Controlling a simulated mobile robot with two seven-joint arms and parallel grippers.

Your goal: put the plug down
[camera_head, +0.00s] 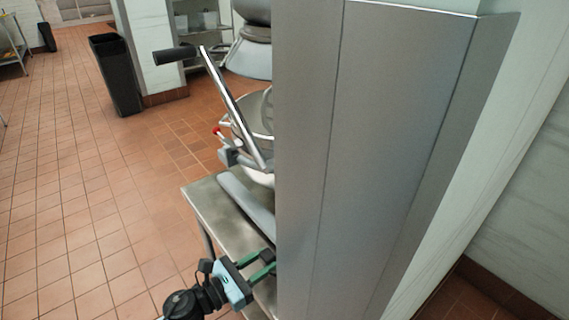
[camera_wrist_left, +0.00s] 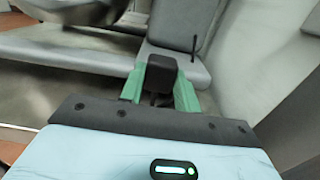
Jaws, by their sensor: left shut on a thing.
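The plug (camera_wrist_left: 162,75) is a small black block in the left wrist view. It sits between the green fingers of my left gripper (camera_head: 265,264), which is shut on it. In the head view, the gripper is low in the middle, by the metal table (camera_head: 208,203) and the left edge of a tall grey panel. The plug cannot be made out there. In the wrist view, the plug is in front of the grey mixer base (camera_wrist_left: 70,48); I cannot tell whether it touches any surface. My right gripper is not in view.
The tall grey panel (camera_head: 375,160) fills the middle right and hides part of the table. A large mixer with a steel bowl (camera_head: 262,112) and lever (camera_head: 232,100) stands on the table. A black bin (camera_head: 116,75) stands at the back left. The tiled floor at left is clear.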

